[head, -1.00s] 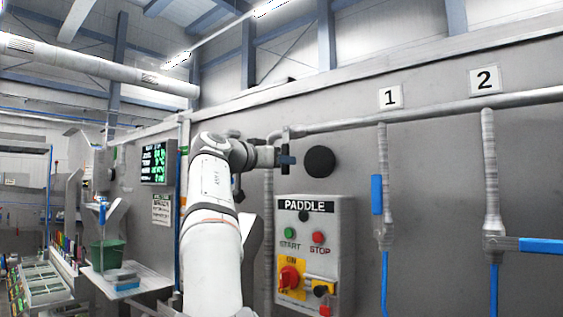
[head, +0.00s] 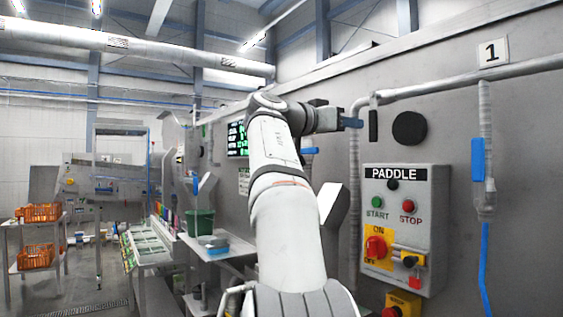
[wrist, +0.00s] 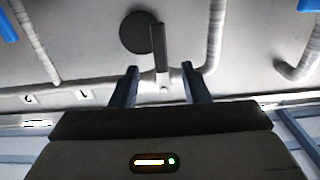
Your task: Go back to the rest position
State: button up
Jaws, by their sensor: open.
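My gripper (head: 352,123) is at the end of my raised white arm in the head view, in front of the grey wall above the paddle box. In the wrist view my gripper (wrist: 160,84) shows two blue fingers spread apart with nothing held between them. A dark grey bar (wrist: 158,50) stands beyond the fingertips and appears between them; I cannot tell how far off it is. A black round disc (head: 410,128) is on the wall to the right of the gripper, and shows in the wrist view (wrist: 136,32).
The paddle box (head: 398,220) with buttons and a red switch is on the wall at right. A pipe (head: 440,84) runs along the wall, with a blue-handled valve (head: 478,160) under sign 1. A green bucket (head: 199,223) and orange crates (head: 38,257) stand left. Floor shows at lower left.

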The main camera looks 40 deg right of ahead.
jog(key=w+a+f+n+t+y+p, duration=0.2)
jog(key=w+a+f+n+y, duration=0.15)
jog(key=a+f, duration=0.35)
jog(key=w+a+f+n+t+y+p, duration=0.1)
jog(key=w+a+f+n+t+y, duration=0.15)
jog(key=a+f+n, duration=0.45)
jog(key=w+a+f+n+t+y+p, duration=0.2)
jog(key=a+f+y, duration=0.15)
jog(key=f, duration=0.65)
jog(key=s+a+f+n+g+y+p, duration=0.1)
jog(key=s+a+f+n+y, duration=0.2)
jog(key=s+a+f, duration=0.5)
jog(key=s+a+f+n+g+y+p, duration=0.1)
jog(key=s+a+f+n+y+p, duration=0.1)
jog(key=s+a+f+y, duration=0.3)
jog(key=s+a+f+n, duration=0.1)
jog(key=s+a+f, duration=0.3)
jog(key=a+f, duration=0.5)
notch_tip(320, 180, down, 3)
jog(key=shift+s+a+f+n, duration=0.15)
jog(key=shift+a+f+n, duration=0.05)
jog(key=shift+a+n, duration=0.15)
jog(key=shift+d+y, duration=0.1)
jog(key=shift+y, duration=0.15)
jog(key=shift+c, duration=0.6)
